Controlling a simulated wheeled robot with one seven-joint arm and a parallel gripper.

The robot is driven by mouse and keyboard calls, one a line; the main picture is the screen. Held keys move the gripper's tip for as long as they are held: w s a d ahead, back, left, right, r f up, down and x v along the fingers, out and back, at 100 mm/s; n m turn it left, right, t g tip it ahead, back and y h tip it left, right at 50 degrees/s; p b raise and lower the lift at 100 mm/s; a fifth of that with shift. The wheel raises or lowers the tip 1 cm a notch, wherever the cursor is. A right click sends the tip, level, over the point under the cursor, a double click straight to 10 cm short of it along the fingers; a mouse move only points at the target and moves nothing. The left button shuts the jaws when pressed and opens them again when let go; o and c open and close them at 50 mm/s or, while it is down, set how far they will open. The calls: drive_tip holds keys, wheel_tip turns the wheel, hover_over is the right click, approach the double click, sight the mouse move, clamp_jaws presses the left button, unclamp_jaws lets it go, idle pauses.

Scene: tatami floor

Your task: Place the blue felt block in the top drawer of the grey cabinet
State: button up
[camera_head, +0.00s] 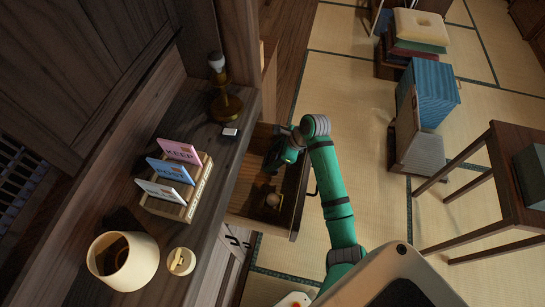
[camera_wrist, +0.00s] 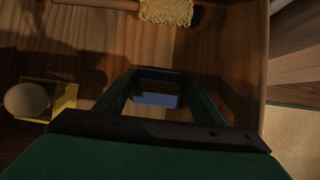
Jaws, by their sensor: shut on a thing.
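My gripper (camera_head: 280,158) reaches down into an open wooden drawer (camera_head: 242,192) of the greyish-brown cabinet (camera_head: 192,97). In the wrist view, my gripper (camera_wrist: 160,95) is shut on the blue felt block (camera_wrist: 157,99), which sits between the two fingers above or on the wooden drawer floor (camera_wrist: 215,60). I cannot tell whether the block touches the floor. The block is hidden in the head view.
The drawer also holds a pale round object (camera_wrist: 27,99) on a yellow piece (camera_wrist: 64,98) and a yellow textured head on a handle (camera_wrist: 166,11). On the cabinet top stand a card rack (camera_head: 172,208), a lamp (camera_head: 225,100) and a cream shade (camera_head: 135,268).

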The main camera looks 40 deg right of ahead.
drive_tip(key=o, duration=1)
drive_tip(key=shift+o, duration=0.2)
drive_tip(key=v, duration=1.2)
drive_tip(key=shift+w, duration=0.1)
